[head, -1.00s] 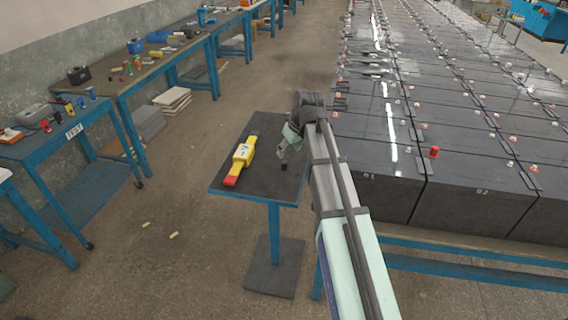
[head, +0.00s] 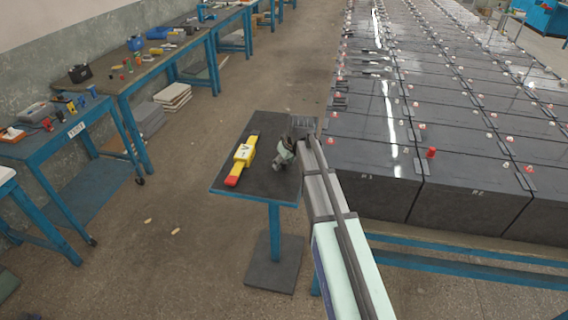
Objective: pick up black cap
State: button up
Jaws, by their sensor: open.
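A small dark table (head: 236,190) with a blue leg stands in the middle of the head view. My gripper (head: 279,166) hangs over its right half, pointing down, with its jaws open. The black cap cannot be seen now; my gripper covers the spot where a small black thing stood a second ago. Whether the fingers are around it or beside it, and whether they touch it, I cannot tell.
A yellow tester with a red end (head: 242,160) lies on the table's left half. Rows of black batteries (head: 456,160) fill the right side, with a red cap (head: 431,152) on one. Blue workbenches (head: 66,138) line the left wall.

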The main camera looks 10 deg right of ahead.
jog(key=shift+f, duration=0.15)
jog(key=c, duration=0.9)
